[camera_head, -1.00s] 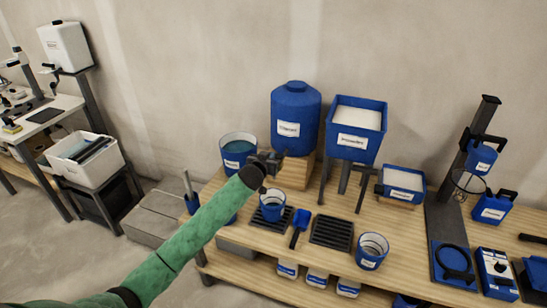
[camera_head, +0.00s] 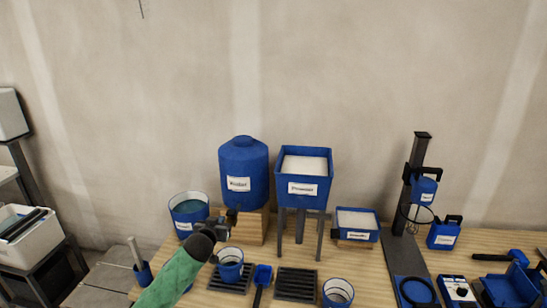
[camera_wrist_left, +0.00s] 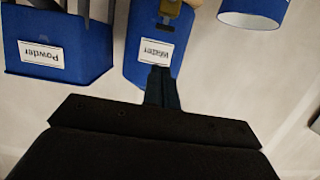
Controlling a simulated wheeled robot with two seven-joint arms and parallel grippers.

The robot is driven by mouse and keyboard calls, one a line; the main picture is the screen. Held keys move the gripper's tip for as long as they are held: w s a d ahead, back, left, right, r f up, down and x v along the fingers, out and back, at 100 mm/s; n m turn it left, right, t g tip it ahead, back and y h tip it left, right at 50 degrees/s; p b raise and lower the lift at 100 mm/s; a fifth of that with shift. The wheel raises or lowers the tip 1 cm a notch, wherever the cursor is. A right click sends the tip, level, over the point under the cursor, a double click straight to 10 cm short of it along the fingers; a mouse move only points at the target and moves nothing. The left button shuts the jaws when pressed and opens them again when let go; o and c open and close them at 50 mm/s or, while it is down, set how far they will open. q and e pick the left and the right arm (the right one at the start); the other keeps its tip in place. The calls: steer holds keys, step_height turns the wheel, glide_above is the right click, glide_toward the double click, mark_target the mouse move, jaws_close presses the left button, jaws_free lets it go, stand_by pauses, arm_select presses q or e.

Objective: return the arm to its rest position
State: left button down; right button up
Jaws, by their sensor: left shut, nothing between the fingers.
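My left arm is green and comes in from the bottom left in the head view. Its gripper (camera_head: 228,218) is dark, shut and empty, in front of the blue water tank (camera_head: 243,165) and just above a small blue cup (camera_head: 230,262). In the left wrist view the shut fingers (camera_wrist_left: 162,75) point at the tank labelled Water (camera_wrist_left: 150,58), which appears upside down with a brass-coloured tap. My right gripper is not in view.
A blue powder hopper (camera_head: 302,205) on legs stands right of the tank. A blue bucket (camera_head: 188,212) stands left. A scoop (camera_head: 262,277), black grates (camera_head: 297,283), another cup (camera_head: 337,292) and a dark stand (camera_head: 415,190) crowd the wooden bench. The wall behind is bare.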

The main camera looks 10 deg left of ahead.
arm_select(q)
steer(key=s+d+f+g, duration=0.3)
steer(key=s+f, duration=0.3)
steer(key=s, duration=0.5)
steer(key=s+d+f+g, duration=0.25)
steer(key=s+f, duration=0.35)
steer(key=s, duration=0.5)
steer(key=s+d+f+m+g, duration=0.1)
steer(key=s+f+g, duration=0.15)
steer(key=s, duration=1.25)
steer(key=s+f+m+g, duration=0.1)
steer(key=s+g, duration=0.2)
steer(key=s, duration=1.2)
step_height(320, 180, down, 25)
steer(key=w+d+g, duration=0.1)
steer(key=w+d, duration=0.1)
steer(key=w, duration=0.1)
steer(key=s+f, duration=0.4)
steer(key=f, duration=0.7)
steer(key=s+f+g, duration=0.1)
steer(key=s+f, duration=0.3)
steer(key=f, duration=0.8)
steer(key=shift+s+d+f, duration=0.15)
steer(key=shift+s+f, duration=0.05)
steer(key=shift+s, duration=0.1)
steer(key=shift+b, duration=0.3)
